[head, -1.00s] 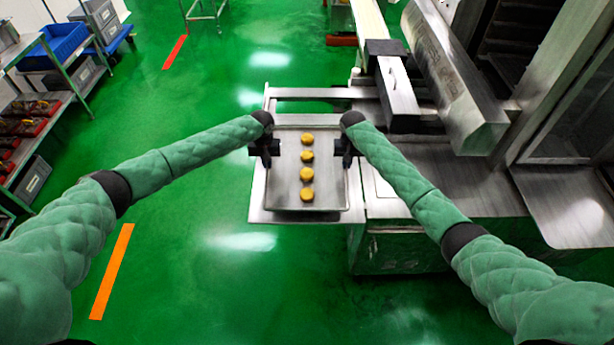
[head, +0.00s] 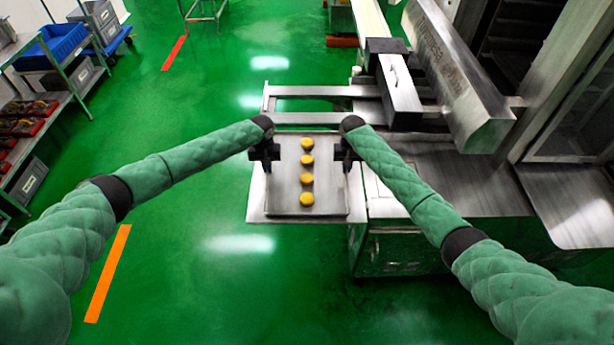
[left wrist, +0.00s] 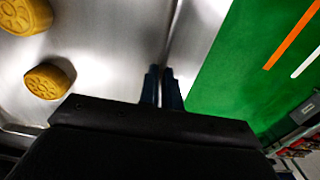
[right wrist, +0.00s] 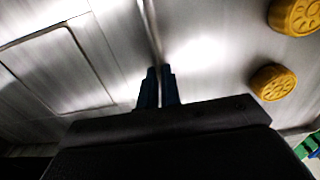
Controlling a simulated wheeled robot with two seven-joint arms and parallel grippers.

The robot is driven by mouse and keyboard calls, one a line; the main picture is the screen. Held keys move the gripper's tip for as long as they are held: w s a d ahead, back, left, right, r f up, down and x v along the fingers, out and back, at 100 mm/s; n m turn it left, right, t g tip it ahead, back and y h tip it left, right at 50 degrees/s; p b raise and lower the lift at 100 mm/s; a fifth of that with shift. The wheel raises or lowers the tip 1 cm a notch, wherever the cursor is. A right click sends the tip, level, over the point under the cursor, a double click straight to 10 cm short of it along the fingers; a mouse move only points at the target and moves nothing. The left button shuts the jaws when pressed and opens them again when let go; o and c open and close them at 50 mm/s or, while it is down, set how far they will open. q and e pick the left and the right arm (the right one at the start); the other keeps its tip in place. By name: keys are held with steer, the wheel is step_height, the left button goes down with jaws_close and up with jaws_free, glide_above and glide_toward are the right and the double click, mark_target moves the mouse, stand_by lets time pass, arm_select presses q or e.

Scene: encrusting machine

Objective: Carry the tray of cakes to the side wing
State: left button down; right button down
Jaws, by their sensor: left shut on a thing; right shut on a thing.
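The metal tray (head: 330,190) holds a row of several round yellow cakes (head: 307,179). In the head view it is over the flat metal side wing (head: 256,208) at the machine's left; I cannot tell whether it touches the wing. My left gripper (head: 266,163) is shut on the tray's left rim, and my right gripper (head: 346,162) on its right rim. The left wrist view shows the left fingers (left wrist: 162,88) pinching the rim, with two cakes (left wrist: 48,80) near. The right wrist view shows the right fingers (right wrist: 160,86) likewise, with two cakes (right wrist: 273,82) near.
The machine body (head: 450,180) with its conveyor (head: 398,95) stands to the right of the tray. An open metal frame (head: 310,92) lies beyond it. A shelf with a blue crate (head: 55,48) is at the far left. Green floor (head: 200,270) is free left and in front.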

arm_select(q)
steer(key=shift+f+b, duration=0.5)
steer(key=shift+f, duration=0.05)
arm_select(e)
steer(key=shift+f, duration=0.6)
arm_select(q)
steer(key=c, duration=1.6)
jaws_free()
arm_select(e)
steer(key=c, duration=1.6)
jaws_free()
arm_select(q)
steer(key=shift+r, duration=0.1)
arm_select(e)
steer(key=shift+r, duration=0.1)
arm_select(q)
step_height(320, 180, up, 12)
arm_select(e)
step_height(320, 180, up, 12)
